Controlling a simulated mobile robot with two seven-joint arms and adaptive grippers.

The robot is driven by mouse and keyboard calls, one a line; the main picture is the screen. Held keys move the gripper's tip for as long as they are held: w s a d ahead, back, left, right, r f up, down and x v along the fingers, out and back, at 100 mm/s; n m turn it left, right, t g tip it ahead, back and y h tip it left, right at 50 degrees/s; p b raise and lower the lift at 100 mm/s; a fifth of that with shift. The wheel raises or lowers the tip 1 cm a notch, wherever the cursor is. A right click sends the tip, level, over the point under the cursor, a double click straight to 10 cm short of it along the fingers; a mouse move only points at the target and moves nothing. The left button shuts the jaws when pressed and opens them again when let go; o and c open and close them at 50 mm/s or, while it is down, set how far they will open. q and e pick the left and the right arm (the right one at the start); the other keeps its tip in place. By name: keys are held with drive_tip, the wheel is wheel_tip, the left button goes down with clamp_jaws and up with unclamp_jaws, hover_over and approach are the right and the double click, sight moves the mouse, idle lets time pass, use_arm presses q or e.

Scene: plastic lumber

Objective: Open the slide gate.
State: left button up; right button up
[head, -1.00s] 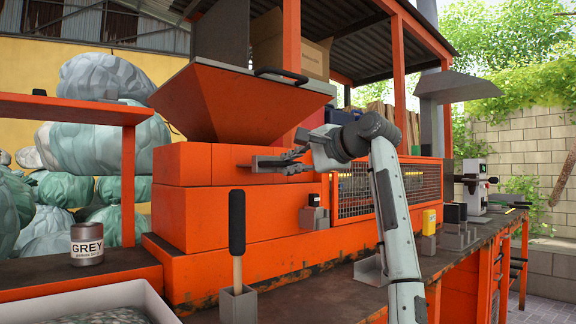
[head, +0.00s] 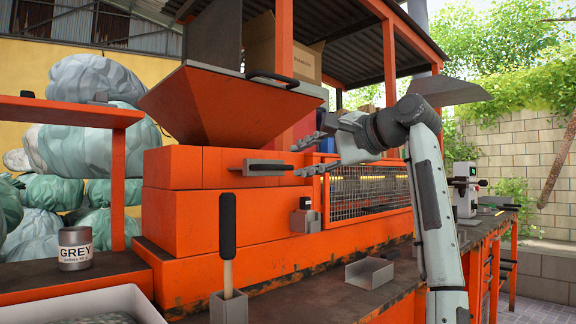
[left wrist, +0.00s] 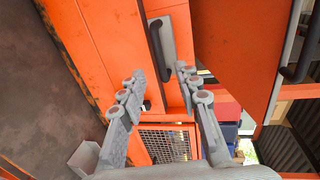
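The slide gate (head: 265,168) is a grey plate with a black bar handle, at the front of the orange machine body below the hopper (head: 215,105). In the left wrist view the gate's grey plate (left wrist: 172,45) and black handle (left wrist: 157,52) lie beyond my fingertips. My left gripper (head: 303,157) is open, just right of the handle and apparently apart from it. In the left wrist view its fingers (left wrist: 160,74) are spread and nothing is between them. My right gripper is not in view.
A black-handled tool (head: 228,225) stands upright in a grey holder (head: 229,308) in front of the machine. A wire mesh guard (head: 372,193) is right of the gate. A GREY can (head: 75,248) stands at left. An open grey bracket (head: 370,273) sits on the bench.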

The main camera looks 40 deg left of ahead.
use_arm(q)
drive_tip(key=shift+v, duration=1.8)
